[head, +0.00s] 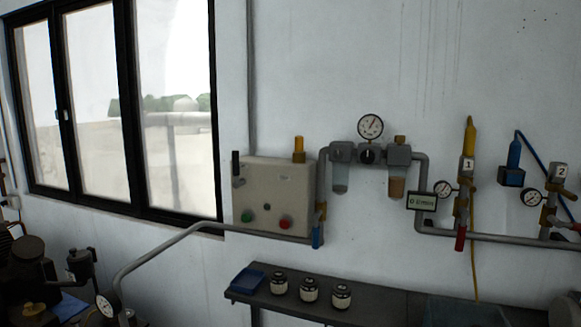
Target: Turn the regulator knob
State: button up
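The regulator knob (367,156) is a small black round knob on the front of the grey filter-regulator unit (343,152) on the wall. A white round pressure gauge (370,127) stands on top of the unit, directly above the knob. A clear bowl (341,178) hangs below the unit's left block and a brown-filled bowl (397,187) below its right block. My gripper does not show in the head view.
A beige control box (272,195) with green and red buttons is left of the unit. A grey shelf (385,301) with small jars (309,290) and a blue tray (247,281) runs below. Pipes with numbered valves (467,166) are at right. A pipe (190,231) crosses at lower left.

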aim_at(368, 156)
jog(key=u, duration=0.4)
jog(key=k, duration=0.65)
jog(key=u, duration=1.05)
jog(key=i, duration=1.05)
jog(key=z, duration=0.65)
jog(key=i, duration=0.7)
jog(key=z, duration=0.75)
